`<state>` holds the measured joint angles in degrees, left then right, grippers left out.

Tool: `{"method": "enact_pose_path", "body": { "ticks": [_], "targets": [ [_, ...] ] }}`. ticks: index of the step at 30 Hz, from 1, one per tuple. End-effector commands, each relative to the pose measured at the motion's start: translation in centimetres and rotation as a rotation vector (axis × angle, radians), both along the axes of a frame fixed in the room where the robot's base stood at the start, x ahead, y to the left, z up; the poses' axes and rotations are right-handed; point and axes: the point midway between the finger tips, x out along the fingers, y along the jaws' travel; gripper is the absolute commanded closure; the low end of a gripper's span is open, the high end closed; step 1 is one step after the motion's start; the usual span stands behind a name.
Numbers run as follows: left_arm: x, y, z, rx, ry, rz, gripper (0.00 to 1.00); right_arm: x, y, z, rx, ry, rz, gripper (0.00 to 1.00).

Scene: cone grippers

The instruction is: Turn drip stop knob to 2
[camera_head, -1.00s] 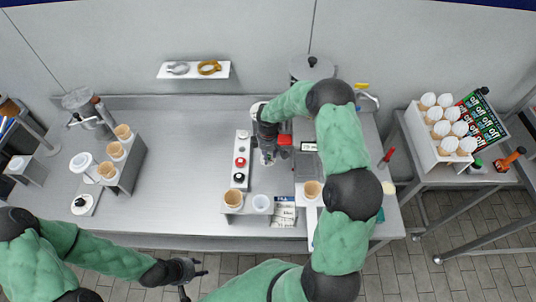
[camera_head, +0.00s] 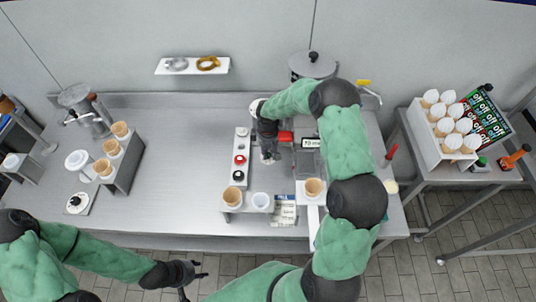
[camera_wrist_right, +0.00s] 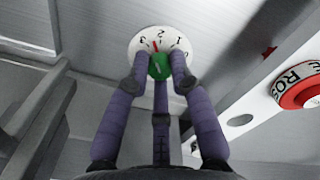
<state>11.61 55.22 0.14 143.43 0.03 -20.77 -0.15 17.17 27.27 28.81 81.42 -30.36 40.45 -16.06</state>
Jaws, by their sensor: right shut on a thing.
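The drip stop knob is a small green knob (camera_wrist_right: 160,66) on a white round dial (camera_wrist_right: 176,43) with the numbers 1, 2 and 3, seen in the right wrist view. Its red pointer stands between 2 and 3, close to 2. My right gripper (camera_wrist_right: 161,78) is shut on the green knob, with its fingers around it. In the head view my right gripper (camera_head: 269,155) is over the middle of the counter, and the knob cannot be made out there. My left gripper (camera_head: 199,274) is open and empty in front of the counter's front edge.
A white panel (camera_head: 241,157) with red and black knobs stands left of my right gripper; a red round knob (camera_wrist_right: 300,86) shows in the wrist view. Cups in a holder (camera_head: 247,212) stand in front. The counter's left middle (camera_head: 185,160) is clear.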

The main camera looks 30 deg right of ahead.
Motion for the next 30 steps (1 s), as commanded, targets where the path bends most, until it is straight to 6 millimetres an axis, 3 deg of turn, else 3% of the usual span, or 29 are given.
{"method": "enact_pose_path", "body": {
  "ticks": [13,30],
  "targets": [
    [0.0,0.0,-1.8,0.0,0.0,0.0,0.6,0.0,0.0,-0.1,0.0,-0.001,-0.266,1.0],
    [0.0,0.0,-2.0,0.0,0.0,0.0,0.6,0.0,0.0,0.0,0.0,-0.001,-0.322,1.0]
  ]
}}
